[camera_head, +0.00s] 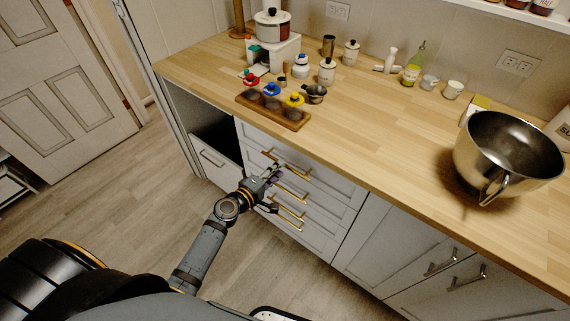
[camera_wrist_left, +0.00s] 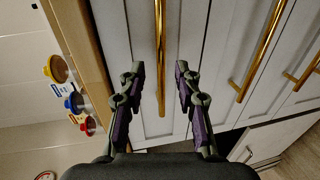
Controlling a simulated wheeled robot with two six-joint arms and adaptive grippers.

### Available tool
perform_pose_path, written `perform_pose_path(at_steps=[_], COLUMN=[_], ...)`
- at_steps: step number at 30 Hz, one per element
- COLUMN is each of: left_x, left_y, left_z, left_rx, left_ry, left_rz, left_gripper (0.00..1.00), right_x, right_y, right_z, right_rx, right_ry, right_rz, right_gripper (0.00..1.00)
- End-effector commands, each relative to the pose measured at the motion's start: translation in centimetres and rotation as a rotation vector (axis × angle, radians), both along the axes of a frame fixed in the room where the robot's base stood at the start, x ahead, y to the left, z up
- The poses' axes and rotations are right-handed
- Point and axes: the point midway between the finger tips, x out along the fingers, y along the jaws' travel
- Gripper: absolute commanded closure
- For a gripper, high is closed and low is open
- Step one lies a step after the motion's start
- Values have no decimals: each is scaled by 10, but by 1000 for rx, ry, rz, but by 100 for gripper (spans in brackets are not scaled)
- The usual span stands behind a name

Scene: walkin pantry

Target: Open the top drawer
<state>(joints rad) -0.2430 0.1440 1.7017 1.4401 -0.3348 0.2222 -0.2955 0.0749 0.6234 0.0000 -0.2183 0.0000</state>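The top drawer (camera_head: 318,176) is the uppermost front in a grey cabinet stack under the wooden counter. It looks closed, flush with the fronts below. Its gold bar handle (camera_head: 291,164) also shows in the left wrist view (camera_wrist_left: 160,45). My left gripper (camera_head: 275,171) is at the drawer fronts, near the left end of that handle. In the left wrist view, its two fingers (camera_wrist_left: 160,72) are spread, with the handle running between them in the picture. They do not visibly touch it, and I cannot tell the depth gap. My right gripper is not in view.
Lower drawers with gold handles (camera_wrist_left: 258,50) sit below. A white bin (camera_head: 215,160) stands left of the drawers. Floor in front is clear.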

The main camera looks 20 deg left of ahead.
Motion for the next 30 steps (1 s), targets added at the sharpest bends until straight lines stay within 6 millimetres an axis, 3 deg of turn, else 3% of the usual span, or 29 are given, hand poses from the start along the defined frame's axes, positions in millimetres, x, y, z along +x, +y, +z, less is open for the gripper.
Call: perform_pose_path(at_steps=[3, 7, 17, 25, 30], left_x=[21, 35, 40, 40, 40], left_y=[-8, -13, -15, -15, -14], left_z=[-3, -8, -10, -10, -10], left_rx=[-2, 0, 2, 3, 3], left_ry=[0, 0, 1, 1, 1], left_rz=[-1, 0, -1, 0, 0], left_gripper=[67, 67, 67, 100, 100], right_x=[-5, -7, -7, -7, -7], right_y=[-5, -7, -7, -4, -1], right_z=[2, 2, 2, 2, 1], right_rx=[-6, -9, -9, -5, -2], right_ry=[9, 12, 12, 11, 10], right_rz=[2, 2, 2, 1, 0], right_gripper=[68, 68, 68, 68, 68])
